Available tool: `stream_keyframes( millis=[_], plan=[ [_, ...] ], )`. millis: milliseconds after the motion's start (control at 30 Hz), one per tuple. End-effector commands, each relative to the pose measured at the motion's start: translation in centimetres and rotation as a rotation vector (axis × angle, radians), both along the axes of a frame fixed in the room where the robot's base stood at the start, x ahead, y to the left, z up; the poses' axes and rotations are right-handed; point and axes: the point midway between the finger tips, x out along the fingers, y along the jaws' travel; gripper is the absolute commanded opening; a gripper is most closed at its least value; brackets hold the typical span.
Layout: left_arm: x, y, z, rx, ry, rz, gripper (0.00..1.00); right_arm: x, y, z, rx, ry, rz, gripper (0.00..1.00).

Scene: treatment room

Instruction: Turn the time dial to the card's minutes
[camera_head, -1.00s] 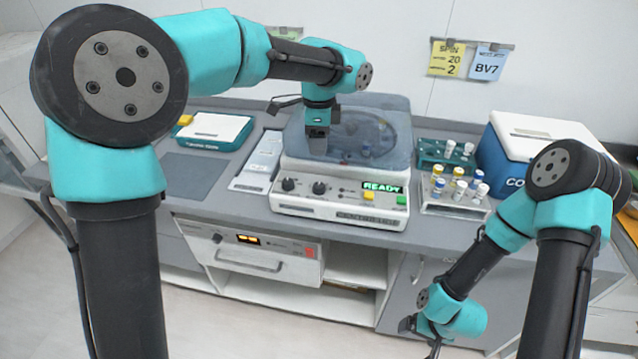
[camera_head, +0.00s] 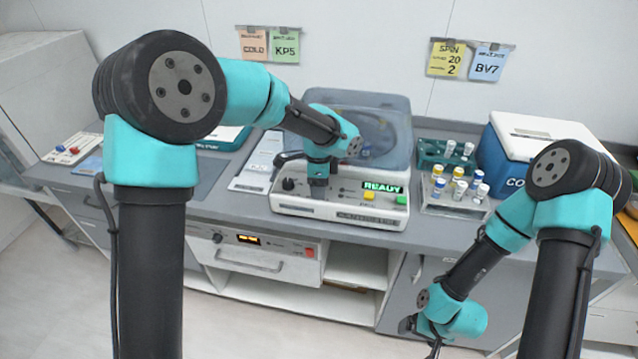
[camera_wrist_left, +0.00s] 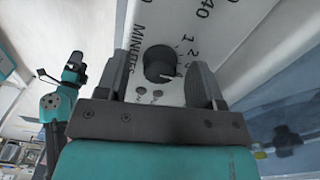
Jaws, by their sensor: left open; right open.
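The time dial (camera_wrist_left: 158,62) is a black knob beside the printed word MINUTES on the white centrifuge panel. In the left wrist view it sits between the two fingers of my left gripper (camera_wrist_left: 162,68), which is open, with a gap on each side. In the head view my left gripper (camera_head: 318,188) is over the panel of the centrifuge (camera_head: 340,208) and hides this dial. The yellow card (camera_head: 446,58) on the wall reads SPIN, with 20 and 2 below. My right gripper (camera_head: 408,325) is open, low in front of the cabinets, and empty.
A second black dial (camera_head: 288,184) is left of my left gripper. A green READY display (camera_head: 382,188) and yellow and green buttons are to its right. The clear lid (camera_head: 385,110) stands behind. A tube rack (camera_head: 455,208) and blue cooler (camera_head: 520,150) are on the right.

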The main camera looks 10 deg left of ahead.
Motion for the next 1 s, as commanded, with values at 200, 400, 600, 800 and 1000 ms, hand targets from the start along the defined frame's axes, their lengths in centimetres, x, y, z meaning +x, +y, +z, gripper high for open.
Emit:
stream_keyframes(
  millis=[200, 400, 600, 800, 1000],
  plan=[
    [0.01, 0.01, -0.06, 0.000, 0.000, 0.000, 0.61, 0.00, 0.00, 0.00, 0.000, 0.000, 0.000, 0.91],
    [0.01, 0.01, -0.04, 0.000, 0.000, 0.000, 0.47, 0.00, 0.00, 0.00, 0.000, 0.000, 0.000, 0.91],
    [0.01, 0.00, -0.03, 0.000, 0.000, 0.000, 0.28, 0.00, 0.00, 0.00, 0.000, 0.000, 0.000, 0.91],
    [0.01, 0.00, -0.02, 0.000, -0.001, 0.000, 0.13, 0.00, 0.00, 0.00, 0.000, 0.000, 0.000, 0.91],
    [0.02, 0.00, -0.01, 0.000, -0.001, 0.017, 0.13, 0.00, 0.00, 0.00, 0.000, 0.000, 0.000, 0.91]
  ],
)
